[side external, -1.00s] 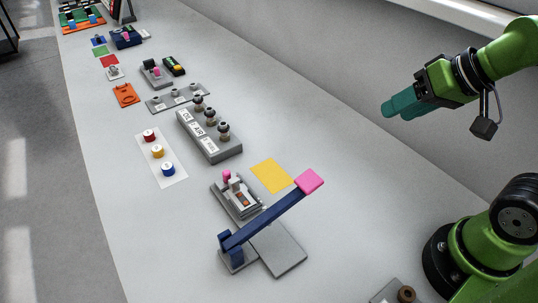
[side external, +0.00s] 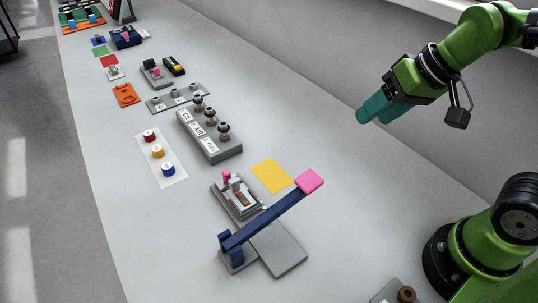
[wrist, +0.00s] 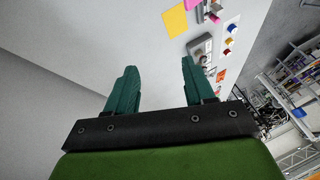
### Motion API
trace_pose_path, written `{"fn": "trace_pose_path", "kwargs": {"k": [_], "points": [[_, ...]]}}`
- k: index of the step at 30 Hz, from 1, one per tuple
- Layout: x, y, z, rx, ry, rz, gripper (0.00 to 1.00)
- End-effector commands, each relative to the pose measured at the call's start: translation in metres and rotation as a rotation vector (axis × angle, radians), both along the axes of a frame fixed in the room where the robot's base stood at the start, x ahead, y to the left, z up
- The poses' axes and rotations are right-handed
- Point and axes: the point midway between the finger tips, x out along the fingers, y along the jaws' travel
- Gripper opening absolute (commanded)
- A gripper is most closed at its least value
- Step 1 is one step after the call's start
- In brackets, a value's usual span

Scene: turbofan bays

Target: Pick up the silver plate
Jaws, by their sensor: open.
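A flat grey plate (side external: 284,255), the likeliest match for the silver plate, lies on the table beside the foot of a dark blue lever (side external: 265,222). The lever's slanting arm with its pink end (side external: 309,181) passes above the plate's upper edge. My gripper (side external: 375,118) is open and empty, high above the table, up and right of the plate. Its two teal fingers show apart in the wrist view (wrist: 158,68). I cannot make out the plate in the wrist view.
Near the plate are a grey switch box (side external: 238,198) and a yellow square (side external: 271,176). Farther off are a grey knob block (side external: 209,140) and a white strip with coloured buttons (side external: 160,158). A wall runs along the right. The table right of the yellow square is clear.

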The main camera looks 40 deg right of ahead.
Motion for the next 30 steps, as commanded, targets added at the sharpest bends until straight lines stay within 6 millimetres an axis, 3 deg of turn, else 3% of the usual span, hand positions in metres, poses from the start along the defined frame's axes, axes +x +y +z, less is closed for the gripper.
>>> {"fn": "trace_pose_path", "kwargs": {"k": [8, 15, 19, 23, 27, 30], "points": [[0.083, 0.073, -0.003, -0.083, 0.200, 0.186, 0.53], [0.142, 0.153, -0.032, -0.195, 0.345, 0.289, 0.53], [0.164, 0.193, -0.050, -0.257, 0.401, 0.309, 0.53], [0.178, 0.214, -0.052, -0.288, 0.425, 0.290, 0.53], [0.184, 0.216, -0.031, -0.281, 0.421, 0.249, 0.53], [0.179, 0.214, -0.037, -0.284, 0.448, 0.238, 0.53]]}}
